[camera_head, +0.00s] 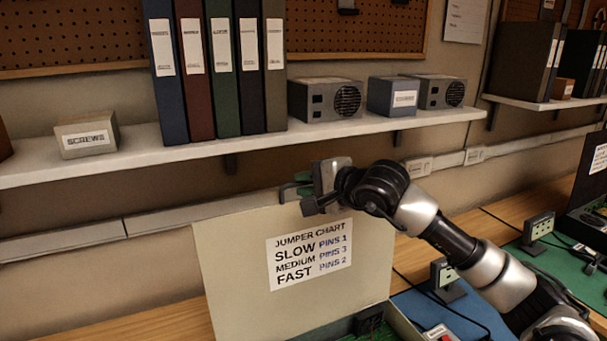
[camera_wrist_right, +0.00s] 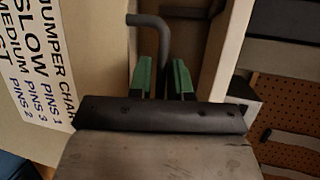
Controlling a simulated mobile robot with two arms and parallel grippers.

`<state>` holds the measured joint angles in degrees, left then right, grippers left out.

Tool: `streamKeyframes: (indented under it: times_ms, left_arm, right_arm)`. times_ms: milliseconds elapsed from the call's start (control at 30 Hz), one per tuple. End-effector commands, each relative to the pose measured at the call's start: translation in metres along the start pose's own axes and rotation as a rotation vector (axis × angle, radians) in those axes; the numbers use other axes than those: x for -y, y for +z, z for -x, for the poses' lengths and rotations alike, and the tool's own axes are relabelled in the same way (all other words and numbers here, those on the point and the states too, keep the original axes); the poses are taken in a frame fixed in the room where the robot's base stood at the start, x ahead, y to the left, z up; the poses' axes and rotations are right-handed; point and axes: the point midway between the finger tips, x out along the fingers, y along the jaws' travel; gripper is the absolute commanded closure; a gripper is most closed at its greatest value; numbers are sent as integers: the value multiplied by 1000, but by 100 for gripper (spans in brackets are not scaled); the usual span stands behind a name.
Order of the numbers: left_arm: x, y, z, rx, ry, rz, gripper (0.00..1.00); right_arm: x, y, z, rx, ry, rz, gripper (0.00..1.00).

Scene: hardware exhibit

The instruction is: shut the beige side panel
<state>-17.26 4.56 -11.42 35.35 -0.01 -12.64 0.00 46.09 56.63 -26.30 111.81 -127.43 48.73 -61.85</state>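The beige side panel (camera_head: 220,265) stands upright at the front middle, with a white jumper chart label (camera_head: 310,254) on its face. The panel also fills the left of the right wrist view (camera_wrist_right: 85,30). My right gripper (camera_head: 294,188) is at the panel's top edge, its arm coming in from the right. In the wrist view its green fingers (camera_wrist_right: 163,78) are apart, one on each side of a thin dark bent bar (camera_wrist_right: 163,45). I cannot tell whether they touch the bar. My left gripper is not in view.
A shelf (camera_head: 130,152) with binders (camera_head: 222,100), a screws box (camera_head: 88,135) and grey units (camera_head: 325,100) runs behind and above the gripper. An open case with a green board (camera_head: 395,322) lies at the panel's foot. A small socket block (camera_head: 443,275) stands to the right.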

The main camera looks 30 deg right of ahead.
Motion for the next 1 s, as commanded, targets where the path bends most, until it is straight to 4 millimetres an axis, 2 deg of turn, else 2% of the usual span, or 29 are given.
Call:
streamKeyframes:
  times_ms: [133, 400, 533, 833, 1000]
  left_arm:
    - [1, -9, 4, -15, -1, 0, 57]
    - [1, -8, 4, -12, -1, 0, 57]
    - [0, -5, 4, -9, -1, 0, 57]
    - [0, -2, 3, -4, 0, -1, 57]
    - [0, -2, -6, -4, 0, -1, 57]
  right_arm:
    - [0, 1, -8, 1, -1, 0, 81]
    - [0, 0, -10, 0, 0, 1, 81]
    - [0, 0, -10, 0, 0, 1, 100]
    - [-1, 0, -9, 0, 0, 1, 100]
    - [-3, -4, -9, -1, -16, 8, 100]
